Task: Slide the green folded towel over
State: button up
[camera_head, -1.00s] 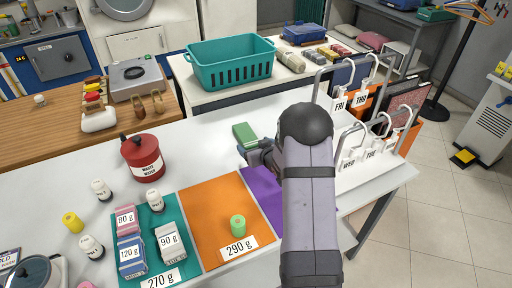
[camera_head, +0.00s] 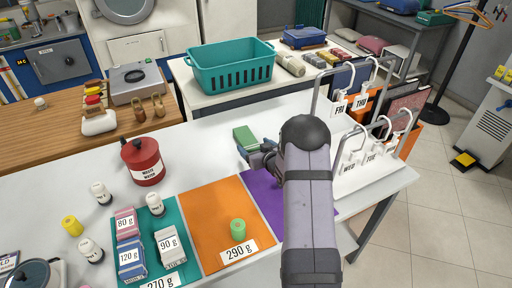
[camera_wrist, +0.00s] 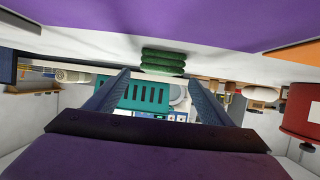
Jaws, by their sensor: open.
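The green folded towel (camera_head: 244,138) lies on the white table, beyond the purple mat. In the wrist view the towel (camera_wrist: 163,61) shows as a stack of rounded green folds, ahead of the fingers and roughly centred between them. My gripper (camera_head: 262,151) is close to the towel on its near right side in the head view. In the wrist view my gripper (camera_wrist: 161,82) has its two fingers wide apart with nothing between them. I cannot tell whether a finger touches the towel. My arm hides part of the purple mat (camera_head: 262,190).
An orange mat (camera_head: 203,213) with a green cylinder (camera_head: 238,229) and a teal mat (camera_head: 147,229) with weight-marked packets lie to the left. A red pot (camera_head: 142,161) stands further left. A white day-labelled rack (camera_head: 366,175) stands right of my arm. The table left of the towel is clear.

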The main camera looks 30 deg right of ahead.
aim_at(249, 142)
jog(key=shift+p+x, duration=0.45)
jog(key=shift+x, duration=2.4)
jog(key=shift+f, duration=0.1)
jog(key=c, duration=1.2)
jog(key=shift+o, duration=0.2)
jog(key=shift+a+b, duration=1.3)
jog(key=shift+a, duration=8.75)
jog(key=o, duration=1.1)
jog(key=shift+o, duration=0.2)
jog(key=shift+s, duration=0.1)
